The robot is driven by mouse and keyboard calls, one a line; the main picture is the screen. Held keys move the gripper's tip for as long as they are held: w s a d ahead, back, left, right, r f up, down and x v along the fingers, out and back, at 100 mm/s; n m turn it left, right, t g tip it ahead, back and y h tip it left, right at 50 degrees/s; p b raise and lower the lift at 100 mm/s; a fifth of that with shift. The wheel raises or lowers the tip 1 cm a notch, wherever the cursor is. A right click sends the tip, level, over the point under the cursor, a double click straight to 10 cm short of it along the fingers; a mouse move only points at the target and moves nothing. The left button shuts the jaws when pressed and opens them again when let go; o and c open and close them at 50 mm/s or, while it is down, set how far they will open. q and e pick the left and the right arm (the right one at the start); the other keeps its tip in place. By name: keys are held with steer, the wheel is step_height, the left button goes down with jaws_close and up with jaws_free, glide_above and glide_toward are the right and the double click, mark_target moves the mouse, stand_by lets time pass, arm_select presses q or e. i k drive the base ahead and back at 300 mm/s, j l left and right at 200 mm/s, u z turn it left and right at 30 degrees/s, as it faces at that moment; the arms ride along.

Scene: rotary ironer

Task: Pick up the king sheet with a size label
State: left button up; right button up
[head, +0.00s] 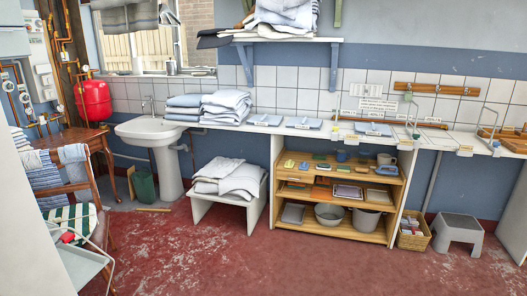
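Neither of my grippers shows in the head view. Folded pale blue and white linens stand in a stack on the counter (226,106), with a bluer stack (184,106) beside it on the left. More folded linens (230,180) lie on a low white bench (255,214). Another pile (286,14) sits on the wall shelf (290,40). Flat blue pieces with small white cards (304,123) lie along the counter. The lettering is too small to read, so I cannot tell which piece is the king sheet or see its size label.
A white sink (152,129) and a wooden chair (85,200) with cloths stand at left. Wooden shelving (338,205) under the counter holds bowls and small items. A wicker basket (413,232) and grey step stool (458,232) stand at right. The red floor (270,265) in front is clear.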

mark_target(274, 121)
steer(key=i, duration=2.4)
